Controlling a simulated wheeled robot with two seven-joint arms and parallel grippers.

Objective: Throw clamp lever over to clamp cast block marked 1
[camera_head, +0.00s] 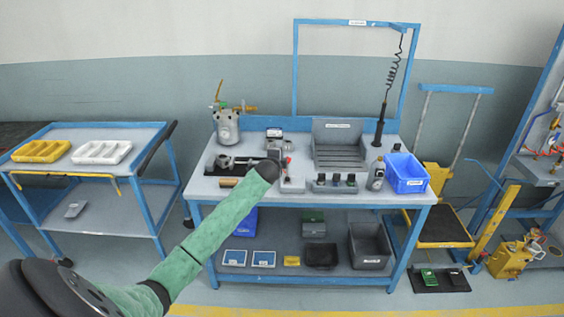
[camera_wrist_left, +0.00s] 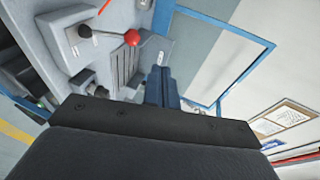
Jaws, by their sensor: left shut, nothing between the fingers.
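The clamp lever (camera_wrist_left: 108,35) has a red ball knob (camera_wrist_left: 132,37) and a round dark pivot, and shows at the upper left of the left wrist view. In the head view a small red spot (camera_head: 288,160), likely the knob, shows beside my dark wrist. My left gripper (camera_wrist_left: 160,72) is shut and empty. Its fingertips appear close to the right of the knob in the picture; I cannot tell if they touch. In the head view my wrist hides the fingers. I cannot make out a block marked 1. My right gripper is not in view.
On the bench (camera_head: 285,199) stand a metal pot (camera_head: 228,128), a grey slotted tray (camera_head: 338,145), a grey bottle (camera_head: 376,175) and a blue bin (camera_head: 405,172). A blue frame (camera_head: 296,70) rises behind. A blue cart (camera_head: 85,135) with yellow and white trays stands at left.

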